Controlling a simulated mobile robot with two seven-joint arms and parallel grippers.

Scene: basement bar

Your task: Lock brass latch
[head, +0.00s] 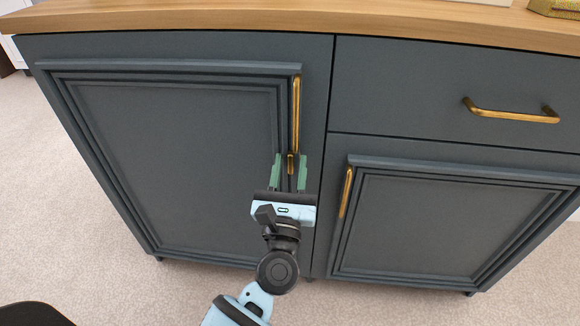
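My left gripper (290,157) reaches up from below. Whether the fingertips touch the door is unclear. The gripper body hides the door below the latch. My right gripper is not in view.
The dark grey cabinet has a closed left door (175,160), a drawer (400,85) with a brass handle (510,112), and a lower right door (430,225) with its own brass handle (346,192). A wooden top (300,22) overhangs. Pale carpet (130,285) lies open in front.

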